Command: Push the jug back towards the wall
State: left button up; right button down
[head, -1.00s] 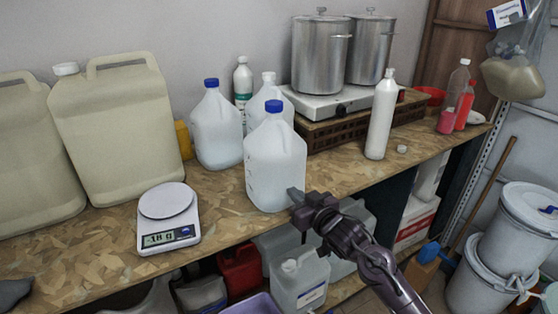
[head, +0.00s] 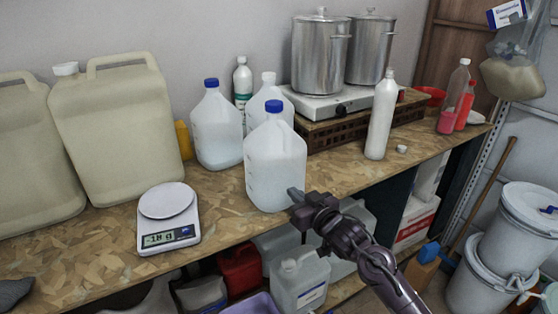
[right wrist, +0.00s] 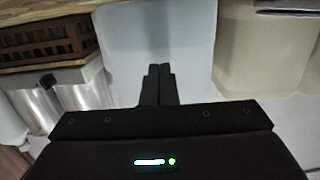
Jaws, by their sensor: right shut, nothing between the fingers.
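A translucent white jug (head: 275,165) with a blue cap stands upright at the front edge of the chipboard bench (head: 110,235), between the scale and the burner. My right gripper (head: 292,192) is shut and empty, with its fingertips at the jug's lower right front. In the right wrist view the shut fingers (right wrist: 160,72) point at the jug's pale side (right wrist: 155,40); I cannot tell whether they touch it. My left gripper is not in view.
Behind the jug stand another blue-capped jug (head: 217,125), a white-capped jug (head: 265,97) and a green-labelled bottle (head: 242,78). A scale (head: 168,220) is at the left. A white bottle (head: 381,118) and a burner (head: 335,105) with steel pots are at the right.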

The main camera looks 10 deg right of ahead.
aim_at(284, 183)
dwell(0.3)
jog(key=shift+r+b+x, duration=0.15)
jog(key=shift+b+x, duration=0.3)
jog(key=shift+x, duration=0.95)
jog(key=shift+r+b+x, duration=0.15)
jog(key=shift+b+x, duration=0.25)
jog(key=shift+x, duration=1)
jog(key=shift+r+b+x, duration=0.2)
jog(key=shift+b+x, duration=0.65)
jog(key=shift+x, duration=1.3)
jog(key=shift+s+d+p, duration=0.25)
jog(key=shift+s+p, duration=0.3)
jog(key=shift+p, duration=0.1)
jog(key=shift+p+v, duration=0.45)
jog(key=shift+v, duration=0.4)
jog(key=shift+f, duration=0.15)
jog(key=shift+s, duration=0.1)
